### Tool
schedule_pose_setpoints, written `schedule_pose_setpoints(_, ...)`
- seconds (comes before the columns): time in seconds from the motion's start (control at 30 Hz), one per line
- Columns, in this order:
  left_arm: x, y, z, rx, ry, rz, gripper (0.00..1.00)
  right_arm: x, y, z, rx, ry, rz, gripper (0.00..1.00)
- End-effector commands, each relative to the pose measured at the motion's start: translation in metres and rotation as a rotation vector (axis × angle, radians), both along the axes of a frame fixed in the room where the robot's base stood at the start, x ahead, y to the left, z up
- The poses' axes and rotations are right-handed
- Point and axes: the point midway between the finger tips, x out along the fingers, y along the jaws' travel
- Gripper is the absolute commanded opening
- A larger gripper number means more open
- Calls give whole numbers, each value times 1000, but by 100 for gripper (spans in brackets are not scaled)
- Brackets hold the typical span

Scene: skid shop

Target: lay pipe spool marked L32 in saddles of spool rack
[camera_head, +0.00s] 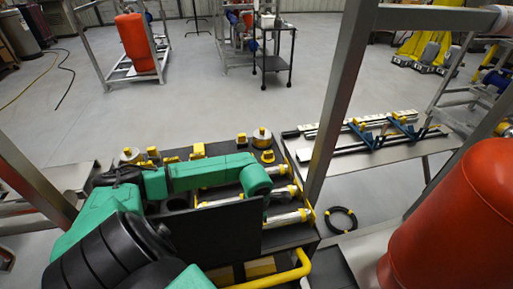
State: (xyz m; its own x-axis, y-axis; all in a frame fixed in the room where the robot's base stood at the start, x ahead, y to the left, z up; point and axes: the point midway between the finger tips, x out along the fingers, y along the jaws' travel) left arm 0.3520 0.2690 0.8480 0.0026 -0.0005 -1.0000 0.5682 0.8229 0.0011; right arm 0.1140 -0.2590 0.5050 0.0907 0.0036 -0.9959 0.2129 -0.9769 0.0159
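I cannot make out the mark L32 on anything. Silver pipe-like pieces with yellow ends (289,219) lie on the right part of a black-topped cart (294,238), partly hidden by my arm. I cannot tell whether they are spools or whether the yellow parts are saddles. My green and black arm comes in from the lower left and lies across the cart. My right gripper is not in view.
Brass and yellow fittings (262,138) stand along the cart's far edge. A grey post (343,95) rises beside it. A low bench (390,152) holds long bars and blue clamps. A red tank (455,235) fills the lower right. A black coil (341,220) lies on the floor. Open floor lies beyond.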

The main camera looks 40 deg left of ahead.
Motion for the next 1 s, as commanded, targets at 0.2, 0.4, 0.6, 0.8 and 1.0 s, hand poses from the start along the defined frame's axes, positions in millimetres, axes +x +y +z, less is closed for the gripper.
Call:
schedule_pose_setpoints(0.2,1,-1,-6,-3,-2,-1,0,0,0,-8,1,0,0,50)
schedule_pose_setpoints(0.4,0,-3,-7,-7,0,-1,0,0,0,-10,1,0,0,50)
schedule_pose_setpoints(0.6,-1,-3,-10,-6,3,-1,87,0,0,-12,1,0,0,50)
schedule_pose_setpoints(0.8,-2,-2,-12,-6,5,-1,87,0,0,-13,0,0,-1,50)
schedule_pose_setpoints(1.0,-3,-2,-14,-5,9,-1,78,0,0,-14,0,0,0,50)
